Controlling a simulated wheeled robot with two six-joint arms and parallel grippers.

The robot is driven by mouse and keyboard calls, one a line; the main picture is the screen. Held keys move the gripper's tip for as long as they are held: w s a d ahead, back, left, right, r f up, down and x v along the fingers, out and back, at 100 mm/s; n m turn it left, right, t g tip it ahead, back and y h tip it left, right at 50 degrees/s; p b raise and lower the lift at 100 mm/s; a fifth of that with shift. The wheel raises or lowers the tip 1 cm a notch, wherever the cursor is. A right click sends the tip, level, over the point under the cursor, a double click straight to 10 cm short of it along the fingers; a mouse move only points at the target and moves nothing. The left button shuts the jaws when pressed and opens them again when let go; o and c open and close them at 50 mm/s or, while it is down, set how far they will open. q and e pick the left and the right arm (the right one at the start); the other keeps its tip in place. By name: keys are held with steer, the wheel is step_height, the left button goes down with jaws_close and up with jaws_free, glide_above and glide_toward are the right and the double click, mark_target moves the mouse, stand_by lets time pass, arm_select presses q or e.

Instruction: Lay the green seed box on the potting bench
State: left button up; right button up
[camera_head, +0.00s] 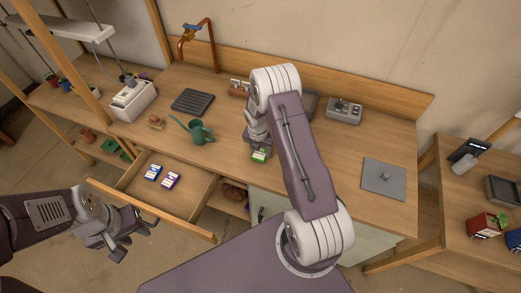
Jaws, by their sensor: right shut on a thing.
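The green seed box (260,156) is small, with a white label, at the front part of the wooden potting bench (335,170). My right gripper (259,148) is shut on it from above. I cannot tell whether the box touches the bench top. My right arm hides part of the bench behind it. My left gripper (138,242) is low at the left, in front of the open drawer (196,192), and appears open and empty.
Two seed boxes, blue (153,173) and purple (171,181), lie in the drawer. A green watering can (197,130), black tray (193,102), grey scale (343,111) and grey plate (384,177) stand on the bench. Bare bench top lies left of the grey plate.

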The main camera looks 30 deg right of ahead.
steer(key=shift+s, duration=0.3)
steer(key=o, duration=1.2)
steer(key=shift+o, duration=0.6)
steer(key=shift+w+f, duration=0.1)
steer(key=shift+w, duration=0.05)
